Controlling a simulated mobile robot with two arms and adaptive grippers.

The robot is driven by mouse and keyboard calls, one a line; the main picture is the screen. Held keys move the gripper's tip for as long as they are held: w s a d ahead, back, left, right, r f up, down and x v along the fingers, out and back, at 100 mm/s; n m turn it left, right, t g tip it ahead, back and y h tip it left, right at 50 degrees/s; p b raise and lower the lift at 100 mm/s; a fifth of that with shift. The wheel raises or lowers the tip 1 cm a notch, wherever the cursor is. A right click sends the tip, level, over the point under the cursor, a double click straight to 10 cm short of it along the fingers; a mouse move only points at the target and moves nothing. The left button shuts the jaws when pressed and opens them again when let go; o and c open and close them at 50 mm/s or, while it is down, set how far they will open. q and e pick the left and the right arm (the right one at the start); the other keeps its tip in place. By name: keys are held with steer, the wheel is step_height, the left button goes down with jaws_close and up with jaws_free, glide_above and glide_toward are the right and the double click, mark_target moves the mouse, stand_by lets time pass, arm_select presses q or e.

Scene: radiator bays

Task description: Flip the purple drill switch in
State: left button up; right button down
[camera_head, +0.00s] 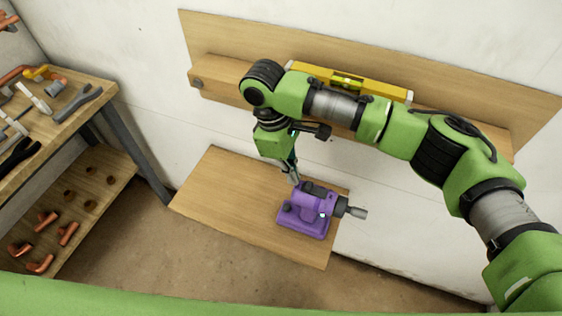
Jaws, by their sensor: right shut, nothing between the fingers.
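The purple drill (311,213) sits on its purple base on a low wooden board. Its dark chuck and grey tip point right. A dark part lies on its top, and a small light spot shows on its near side. I cannot make out the switch clearly. My right arm comes in from the right and bends down over the drill. My right gripper (293,175) is shut and empty, its fingertips at the upper left of the drill's body. I cannot tell whether they touch it. My left gripper is not in view.
The low wooden board (225,205) is bare left of the drill. A yellow spirit level (385,90) lies on the wooden wall shelf behind my arm. A workbench (88,105) with several tools and orange pipe pieces (68,233) on its lower shelf stands at left.

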mark_target(312, 186)
steer(key=shift+s+d, duration=0.25)
steer(key=shift+d, duration=0.4)
steer(key=shift+d+r+p, duration=0.15)
steer(key=shift+d+p, duration=0.1)
steer(key=shift+p, duration=0.25)
steer(key=d+p, duration=0.1)
steer(key=s+d+p, duration=0.1)
steer(key=shift+d+r+p, duration=0.1)
steer(key=shift+d+p, duration=0.1)
steer(key=shift+p, duration=0.15)
steer(key=shift+d, duration=0.2)
steer(key=shift+f, duration=0.25)
steer(key=shift+a, duration=0.1)
